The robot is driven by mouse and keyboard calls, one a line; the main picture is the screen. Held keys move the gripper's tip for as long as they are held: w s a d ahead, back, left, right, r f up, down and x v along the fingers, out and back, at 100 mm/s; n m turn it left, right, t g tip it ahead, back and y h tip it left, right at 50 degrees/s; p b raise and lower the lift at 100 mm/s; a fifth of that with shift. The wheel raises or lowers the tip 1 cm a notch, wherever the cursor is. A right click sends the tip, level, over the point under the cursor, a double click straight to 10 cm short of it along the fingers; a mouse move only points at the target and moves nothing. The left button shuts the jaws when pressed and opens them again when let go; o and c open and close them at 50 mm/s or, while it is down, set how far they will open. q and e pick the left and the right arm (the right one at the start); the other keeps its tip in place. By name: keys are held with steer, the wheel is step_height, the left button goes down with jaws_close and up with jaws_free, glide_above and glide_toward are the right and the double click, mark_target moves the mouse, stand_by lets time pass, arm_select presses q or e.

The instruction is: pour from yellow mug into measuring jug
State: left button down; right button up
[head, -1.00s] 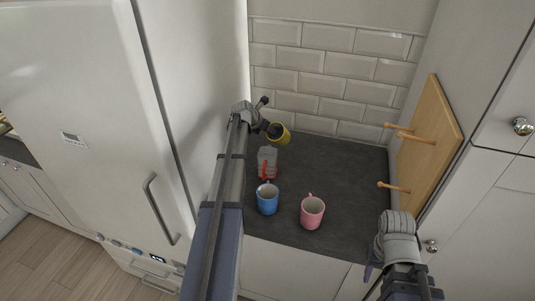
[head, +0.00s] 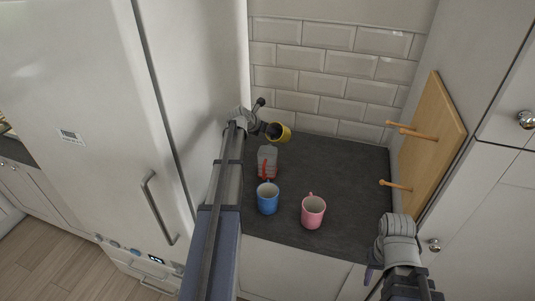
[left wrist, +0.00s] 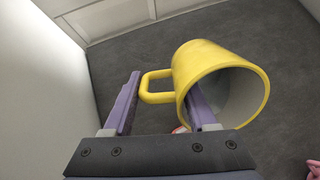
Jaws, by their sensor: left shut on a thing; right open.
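The yellow mug (head: 285,133) is held by my left gripper (head: 272,131) above the far left part of the worktop. In the left wrist view the mug (left wrist: 215,62) lies tilted, its mouth turned partly toward the camera. My left gripper's fingers (left wrist: 162,108) are around the handle side, one finger across the mouth. The clear measuring jug (head: 267,158) with red markings or handle stands on the worktop, nearer than the mug. A sliver of red shows under the mug in the wrist view. My right gripper (head: 370,275) is low at right, empty, largely hidden by its wrist.
A blue mug (head: 268,199) stands just in front of the jug, and a pink mug (head: 313,212) stands to its right. A wooden board with pegs (head: 438,140) is at the right wall. A tall white fridge (head: 100,120) bounds the left. The worktop's right part (head: 350,180) is clear.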

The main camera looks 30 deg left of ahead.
arm_select(q)
steer(key=shift+f, duration=0.1)
steer(key=shift+f+t+b, duration=0.15)
steer(key=shift+t+b, duration=0.45)
steer(key=shift+b, duration=0.4)
steer(key=shift+s+r+t+b, duration=0.1)
steer(key=shift+r+t+b, duration=0.3)
steer(key=shift+t+b, duration=0.55)
steer(key=shift+s+r+t+b, duration=0.1)
steer(key=shift+r+t+b, duration=0.3)
steer(key=shift+t+b, duration=0.55)
steer(key=shift+s+r+t+h+b, duration=0.35)
steer(key=shift+s+t+b, duration=0.35)
steer(key=shift+b, duration=0.65)
stand_by(0.3)
steer(key=t+b, duration=0.1)
steer(key=b, duration=0.3)
steer(key=shift+s+f+t, duration=0.15)
steer(key=shift+s+t, duration=0.2)
steer(key=shift+t, duration=0.05)
stand_by(0.8)
